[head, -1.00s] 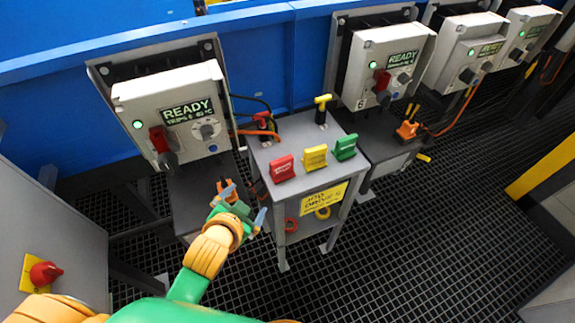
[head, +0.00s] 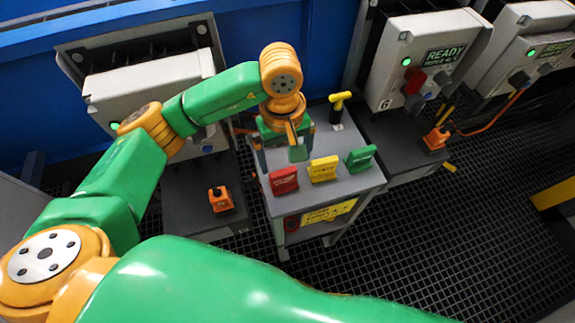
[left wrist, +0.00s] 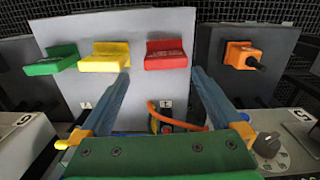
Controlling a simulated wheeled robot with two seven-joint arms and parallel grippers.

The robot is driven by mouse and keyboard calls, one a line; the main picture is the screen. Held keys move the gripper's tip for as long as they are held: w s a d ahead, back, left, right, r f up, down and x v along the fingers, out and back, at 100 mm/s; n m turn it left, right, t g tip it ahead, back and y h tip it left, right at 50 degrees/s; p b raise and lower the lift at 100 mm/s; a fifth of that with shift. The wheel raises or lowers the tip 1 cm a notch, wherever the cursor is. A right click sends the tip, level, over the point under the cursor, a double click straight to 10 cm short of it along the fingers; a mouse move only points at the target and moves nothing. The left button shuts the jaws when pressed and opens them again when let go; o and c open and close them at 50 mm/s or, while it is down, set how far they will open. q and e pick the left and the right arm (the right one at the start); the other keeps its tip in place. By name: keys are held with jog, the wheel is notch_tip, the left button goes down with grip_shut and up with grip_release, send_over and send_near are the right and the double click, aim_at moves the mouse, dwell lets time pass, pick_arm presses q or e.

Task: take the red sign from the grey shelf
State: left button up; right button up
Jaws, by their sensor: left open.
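The red sign (head: 284,181) stands upright at the left of a row on the grey shelf (head: 348,143), beside a yellow sign (head: 323,169) and a green sign (head: 361,158). My left gripper (head: 284,166) is open and empty above the shelf, just behind the red sign in the head view. In the left wrist view the red sign (left wrist: 166,55) lies ahead of the open fingers (left wrist: 160,76), nearer the right finger, with no visible contact. The shelf top (left wrist: 110,22) shows there too. My right gripper is not in view.
A yellow T-handle (head: 338,105) stands at the shelf's back. An orange switch (head: 220,199) sits on a lower grey surface to the left, and another orange switch (head: 435,138) to the right. Control boxes (head: 428,60) line the blue wall behind.

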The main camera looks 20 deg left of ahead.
aim_at(283, 171)
pick_arm(q)
jog(key=shift+a+f, duration=0.25)
jog(key=shift+a, duration=0.05)
jog(key=f+p, duration=0.1)
jog(key=f, duration=0.1)
jog(key=s+f, duration=0.1)
jog(key=f, duration=0.2)
jog(key=shift+s+d+f+p, duration=0.1)
jog(key=shift+d+f+p, duration=0.1)
jog(key=shift+f+p, duration=0.15)
jog(key=shift+f, duration=0.25)
jog(key=c, duration=1.4)
jog(key=shift+r, duration=0.1)
